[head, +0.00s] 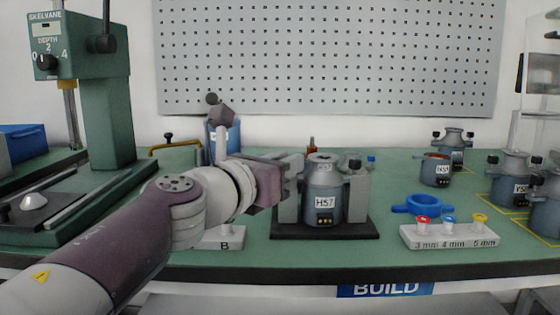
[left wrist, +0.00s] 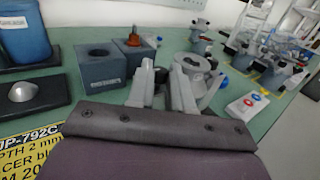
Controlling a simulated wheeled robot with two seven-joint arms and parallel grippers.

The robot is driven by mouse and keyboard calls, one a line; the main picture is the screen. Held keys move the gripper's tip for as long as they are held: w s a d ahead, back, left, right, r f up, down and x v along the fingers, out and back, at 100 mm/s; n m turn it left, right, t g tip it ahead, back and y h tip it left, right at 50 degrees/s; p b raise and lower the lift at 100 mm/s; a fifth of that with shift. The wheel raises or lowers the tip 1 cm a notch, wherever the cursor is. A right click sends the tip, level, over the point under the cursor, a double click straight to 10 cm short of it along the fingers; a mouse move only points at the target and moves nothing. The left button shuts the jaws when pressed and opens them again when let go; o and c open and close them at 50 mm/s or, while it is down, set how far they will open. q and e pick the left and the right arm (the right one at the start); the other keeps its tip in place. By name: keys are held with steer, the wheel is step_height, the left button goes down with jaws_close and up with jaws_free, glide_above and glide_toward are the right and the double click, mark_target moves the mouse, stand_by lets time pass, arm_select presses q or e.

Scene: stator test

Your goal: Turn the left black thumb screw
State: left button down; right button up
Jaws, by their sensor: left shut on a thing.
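A grey stator housing marked H57 (head: 323,188) stands upright in a dark-based holder (head: 300,229) near the middle of the bench. My left gripper (head: 289,180) reaches in from the left to the housing's left side. The left black thumb screw is hidden behind the fingers, which are shut on it as far as I can tell. My right gripper is not in view.
A green press (head: 108,110) stands at the left. A blue ring (head: 416,204) and a white block (head: 450,236) with red, blue and yellow pieces lie right of the holder. Several more housings, such as one (head: 514,178), stand at the far right. A pegboard (head: 330,55) backs the bench.

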arm_select(q)
steer(key=shift+s+d+n+t+y+p, duration=0.1)
steer(key=shift+d+n+t+y+p, duration=0.3)
steer(key=shift+n+y+p, duration=0.9)
steer(key=shift+d+n+t+y+p, duration=0.15)
steer(key=shift+n+t+y+p, duration=0.4)
steer(key=shift+n+y, duration=1.5)
steer(key=shift+s+d+n+t+y+p, duration=0.1)
steer(key=shift+d+n+t+y+p, duration=0.5)
steer(key=shift+y, duration=2.05)
steer(key=shift+a+p, duration=0.3)
steer(key=shift+w, duration=0.1)
steer(key=c, duration=1)
jaws_free()
steer(key=shift+f, duration=0.1)
